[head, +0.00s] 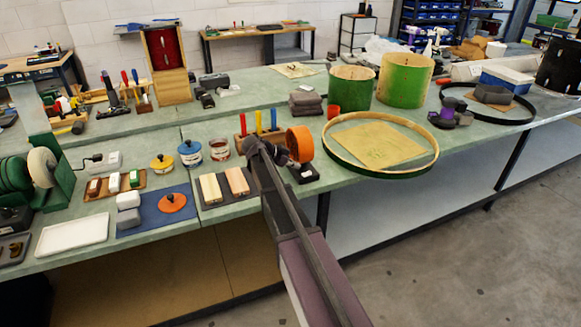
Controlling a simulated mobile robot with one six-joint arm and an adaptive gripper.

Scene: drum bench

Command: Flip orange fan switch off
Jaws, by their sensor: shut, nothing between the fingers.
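The orange fan (300,143) stands near the front edge of the green bench (350,197), at the middle of the head view. Its dark base (303,174) shows below the round orange head. The switch is too small to make out, and I cannot tell its position. My gripper (291,160) is at the fan's left side, just in front of it, and looks shut and empty. It overlaps the fan's left edge in the picture, and I cannot tell whether it touches the fan. My arm comes up from the bottom and covers the bench edge left of the fan.
Two wooden blocks (237,181) lie on a dark mat left of my arm. A rack with coloured-handled tools (259,127) stands behind my wrist. Open floor lies in front.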

